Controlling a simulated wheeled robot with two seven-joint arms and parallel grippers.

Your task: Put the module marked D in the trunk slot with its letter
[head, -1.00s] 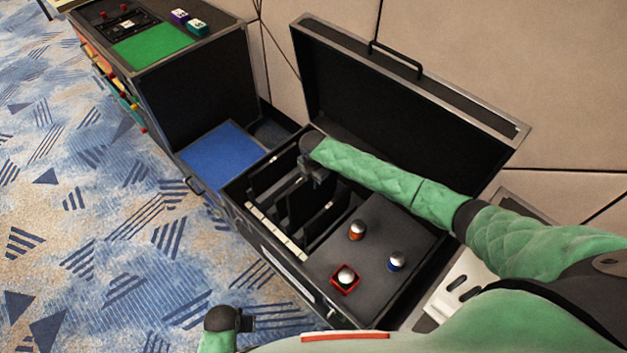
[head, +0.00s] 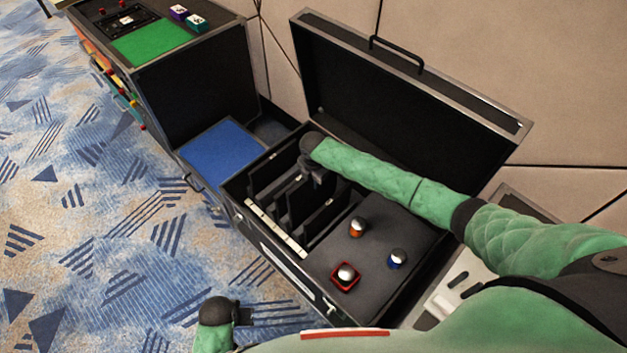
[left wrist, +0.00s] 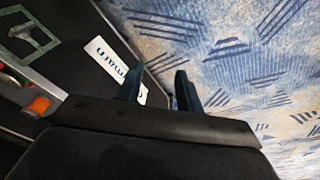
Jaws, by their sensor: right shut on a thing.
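The open black trunk (head: 262,238) stands in the middle of the head view, with a row of upright dark dividers (head: 268,183) making slots. A pale strip (head: 276,229) with marks too small to read runs along their near edge. My right gripper (head: 318,174) is over the slots, pointing down, shut on a dark module that is mostly hidden between gripper and dividers. Its letter does not show. I cannot tell how deep it sits. My left gripper (head: 246,314) is low in front of the trunk; its fingers (left wrist: 158,88) are apart and empty in the left wrist view.
A grey foam panel in the trunk holds an orange (head: 357,227), a blue (head: 397,259) and a red (head: 345,276) silver-topped piece. The raised lid (head: 410,100) stands behind. A case with a green mat (head: 150,43), purple and teal blocks, and a blue panel (head: 222,154) lie left.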

